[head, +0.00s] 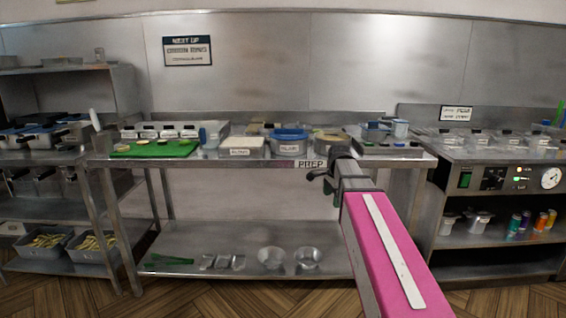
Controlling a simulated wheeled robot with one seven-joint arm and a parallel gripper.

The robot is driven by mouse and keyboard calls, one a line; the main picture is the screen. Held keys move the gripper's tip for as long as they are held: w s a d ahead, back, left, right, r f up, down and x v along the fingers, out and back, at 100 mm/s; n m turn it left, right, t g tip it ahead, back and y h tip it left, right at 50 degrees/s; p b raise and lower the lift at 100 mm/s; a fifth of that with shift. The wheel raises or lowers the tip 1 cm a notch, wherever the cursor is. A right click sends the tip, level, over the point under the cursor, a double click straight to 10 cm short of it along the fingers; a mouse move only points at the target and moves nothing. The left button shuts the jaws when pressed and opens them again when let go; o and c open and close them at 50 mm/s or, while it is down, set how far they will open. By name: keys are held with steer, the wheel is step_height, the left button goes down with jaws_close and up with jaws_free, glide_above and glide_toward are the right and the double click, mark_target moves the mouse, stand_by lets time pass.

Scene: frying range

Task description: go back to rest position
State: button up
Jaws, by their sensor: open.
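My arm reaches forward from the lower right in the head view, a pink link with a white strip on top. My gripper (322,181) is at its far end, dark and small. It appears in front of the front edge of the steel prep table (265,163), just below the PREP label. The jaws are open and I see nothing held in them. The gap between the fingertips is partly hidden by the wrist.
On the prep table are a green board (155,149), a blue-rimmed tub (289,143) and several containers. A fryer-side counter (470,152) with a dial stands right. A rack with baskets (45,158) stands left. The wooden floor (190,288) in front is clear.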

steer(key=s+f+n, duration=0.7)
steer(key=s+f, duration=0.2)
steer(key=f, duration=0.3)
steer(key=s+f+n, duration=0.8)
steer(key=s+f, duration=0.1)
steer(key=f, duration=0.3)
steer(key=shift+a+g+h, duration=0.2)
steer(key=shift+g+h, duration=0.1)
